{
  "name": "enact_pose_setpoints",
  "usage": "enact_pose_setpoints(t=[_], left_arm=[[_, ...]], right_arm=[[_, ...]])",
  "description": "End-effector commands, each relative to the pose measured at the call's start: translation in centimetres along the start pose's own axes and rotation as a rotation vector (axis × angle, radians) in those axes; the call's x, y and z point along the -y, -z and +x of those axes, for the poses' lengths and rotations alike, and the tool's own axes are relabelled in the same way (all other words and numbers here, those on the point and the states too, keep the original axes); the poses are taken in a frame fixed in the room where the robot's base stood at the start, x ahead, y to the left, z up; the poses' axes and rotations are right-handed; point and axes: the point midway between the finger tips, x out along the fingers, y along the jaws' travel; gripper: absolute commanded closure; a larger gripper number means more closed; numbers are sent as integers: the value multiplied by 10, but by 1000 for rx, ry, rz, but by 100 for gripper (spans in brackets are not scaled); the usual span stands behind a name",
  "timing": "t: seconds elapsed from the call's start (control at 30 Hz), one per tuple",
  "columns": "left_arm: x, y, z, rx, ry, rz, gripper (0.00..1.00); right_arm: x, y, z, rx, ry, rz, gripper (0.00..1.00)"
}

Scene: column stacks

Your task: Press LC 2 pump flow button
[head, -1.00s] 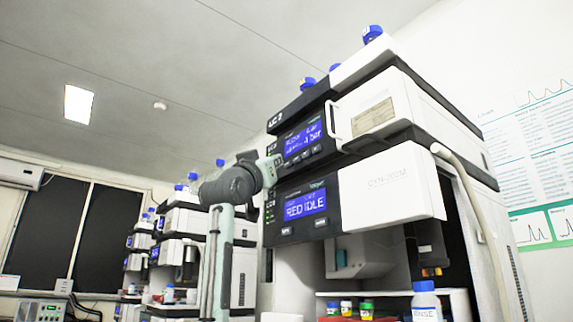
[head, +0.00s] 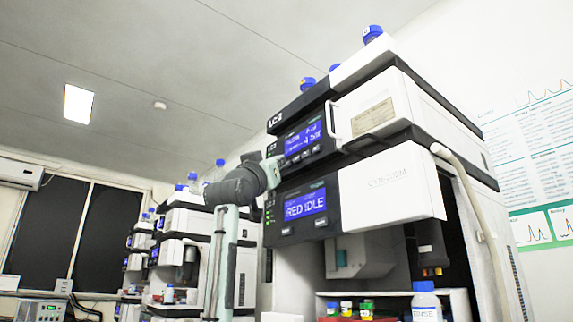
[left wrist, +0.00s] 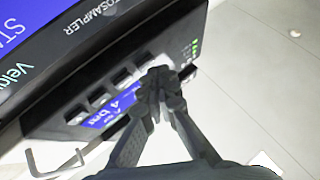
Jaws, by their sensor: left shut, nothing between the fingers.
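The LC 2 stack stands in the centre-right of the head view. Its upper pump module (head: 318,120) has a lit blue display (head: 303,139) and a row of small dark buttons (head: 305,154) below it. My left gripper (head: 274,170) is shut and empty at the left edge of the front panels. In the left wrist view its closed fingertips (left wrist: 162,86) overlap one end of the button row (left wrist: 108,93), beside the display reading "bar" (left wrist: 110,109). The fingers hide part of the panel there. I cannot tell whether they touch a button. My right gripper is not in view.
Below the pump is the autosampler module (head: 392,188), its screen reading "IDLE". A tube (head: 470,185) runs down the stack's right side. Bottles stand on top and a rinse bottle (head: 426,302) stands low in front. Other instrument stacks (head: 180,235) stand behind at left.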

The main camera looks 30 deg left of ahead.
Motion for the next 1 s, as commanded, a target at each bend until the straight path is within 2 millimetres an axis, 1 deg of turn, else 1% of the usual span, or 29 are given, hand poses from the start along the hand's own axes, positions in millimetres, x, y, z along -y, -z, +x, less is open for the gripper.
enact_pose_setpoints(t=[1.0], left_arm=[[-4, -5, 6, 0, 0, 1, 100]], right_arm=[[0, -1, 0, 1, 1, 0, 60]])
